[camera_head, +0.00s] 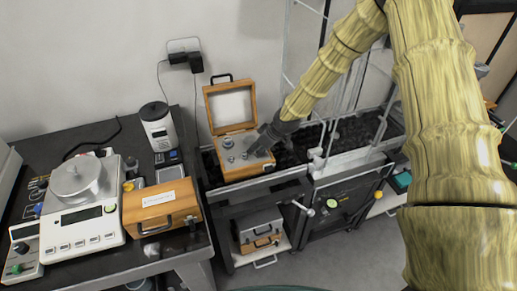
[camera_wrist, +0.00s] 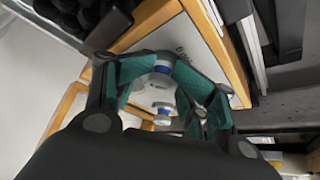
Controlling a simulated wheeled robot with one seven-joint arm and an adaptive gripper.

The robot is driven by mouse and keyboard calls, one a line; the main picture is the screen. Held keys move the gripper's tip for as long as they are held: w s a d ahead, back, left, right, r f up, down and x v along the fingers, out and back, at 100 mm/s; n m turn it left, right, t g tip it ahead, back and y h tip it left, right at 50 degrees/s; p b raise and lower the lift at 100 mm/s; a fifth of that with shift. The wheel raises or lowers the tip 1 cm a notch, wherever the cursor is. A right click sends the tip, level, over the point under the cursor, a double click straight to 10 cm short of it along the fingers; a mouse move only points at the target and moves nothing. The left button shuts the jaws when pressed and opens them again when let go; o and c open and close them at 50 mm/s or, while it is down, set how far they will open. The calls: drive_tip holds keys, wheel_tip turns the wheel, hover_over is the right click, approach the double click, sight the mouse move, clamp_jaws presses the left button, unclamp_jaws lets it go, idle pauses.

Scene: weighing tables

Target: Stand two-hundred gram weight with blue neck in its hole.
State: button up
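The open wooden weight box (camera_head: 248,168) stands on the dark bench, with its lid up at the back. Several metal weights (camera_head: 229,143) show on its grey plate. My gripper (camera_head: 258,146) reaches down into the right part of the box and hides what is there. In the wrist view its green-padded fingertips (camera_wrist: 162,68) close in on a silver weight with a blue neck (camera_wrist: 160,67). The fingers look shut on it. A second silver and blue shape (camera_wrist: 162,118) shows below, between the fingers; I cannot tell whether it is another weight or a reflection. The hole is hidden.
A balance (camera_head: 82,215) and a closed wooden box (camera_head: 160,208) stand on the left table. A glass-sided frame (camera_head: 345,160) rises close on the right of the weight box.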

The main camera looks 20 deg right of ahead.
drive_tip(key=shift+d+r, duration=0.1)
drive_tip(key=shift+r, duration=0.6)
drive_tip(key=b+v, duration=0.1)
drive_tip(key=v, duration=1)
drive_tip(key=shift+r+b, duration=0.3)
drive_tip(key=shift+b, duration=0.1)
drive_tip(key=s+a+f+m+g+h, duration=0.1)
drive_tip(key=s+a+f+m+g, duration=0.15)
drive_tip(key=s+f, duration=1.15)
drive_tip(key=s+a+f+m+g+h, duration=0.1)
drive_tip(key=s+a+f+m, duration=0.2)
drive_tip(key=s+f, duration=1)
drive_tip(key=s+d+f+m+g+h, duration=0.1)
drive_tip(key=s+m, duration=0.1)
drive_tip(key=s, duration=1.4)
drive_tip(key=shift+d+f, duration=0.2)
drive_tip(key=shift+f, duration=0.1)
drive_tip(key=shift+g, duration=0.25)
